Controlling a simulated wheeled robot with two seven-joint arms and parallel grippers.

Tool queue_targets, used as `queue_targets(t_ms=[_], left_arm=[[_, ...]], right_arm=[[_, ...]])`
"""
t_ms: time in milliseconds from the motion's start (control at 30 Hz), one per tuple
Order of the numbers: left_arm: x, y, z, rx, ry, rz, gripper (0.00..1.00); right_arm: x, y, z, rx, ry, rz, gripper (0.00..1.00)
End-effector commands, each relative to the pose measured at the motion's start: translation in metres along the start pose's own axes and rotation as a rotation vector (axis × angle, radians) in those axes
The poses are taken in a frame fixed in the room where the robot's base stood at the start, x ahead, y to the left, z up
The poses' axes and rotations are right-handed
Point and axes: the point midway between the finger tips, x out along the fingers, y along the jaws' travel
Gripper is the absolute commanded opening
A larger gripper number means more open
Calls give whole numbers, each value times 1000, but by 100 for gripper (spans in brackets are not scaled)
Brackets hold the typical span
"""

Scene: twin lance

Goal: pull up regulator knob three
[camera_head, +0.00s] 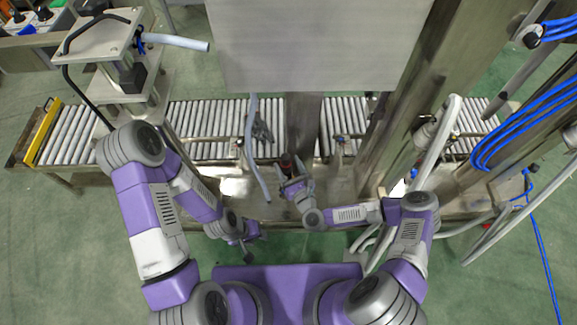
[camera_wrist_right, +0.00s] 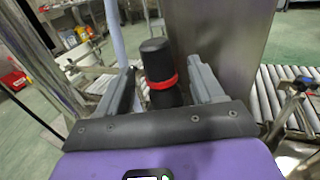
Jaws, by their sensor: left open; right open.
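A black regulator knob with a red ring (camera_wrist_right: 160,73) stands upright in the right wrist view. It is between the two fingers of my right gripper (camera_wrist_right: 163,68), with gaps on both sides. In the head view its dark top (camera_head: 287,162) shows at the tips of my right gripper (camera_head: 291,176), below the big metal panel. The right gripper is open around the knob. I cannot read any number on it. My left gripper (camera_head: 247,252) is lower and to the left, over the green floor, away from the knob; its fingers are small in view.
A roller conveyor (camera_head: 210,118) runs across behind the knob. A large metal panel (camera_head: 315,45) and post stand above and behind. A grey hose (camera_head: 254,150) hangs left of the knob. Pipes and blue hoses (camera_head: 520,110) are at the right.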

Motion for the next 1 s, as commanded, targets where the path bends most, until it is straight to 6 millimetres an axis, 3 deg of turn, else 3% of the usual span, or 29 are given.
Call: queue_targets(t_ms=[167,500,1000], left_arm=[[-3,1,0,0,0,0,43],[-8,3,0,0,0,0,43],[-8,3,0,0,0,0,43]], right_arm=[[-17,0,0,3,3,-1,67],[-68,0,0,1,1,-1,67],[-76,0,0,0,0,0,67]])
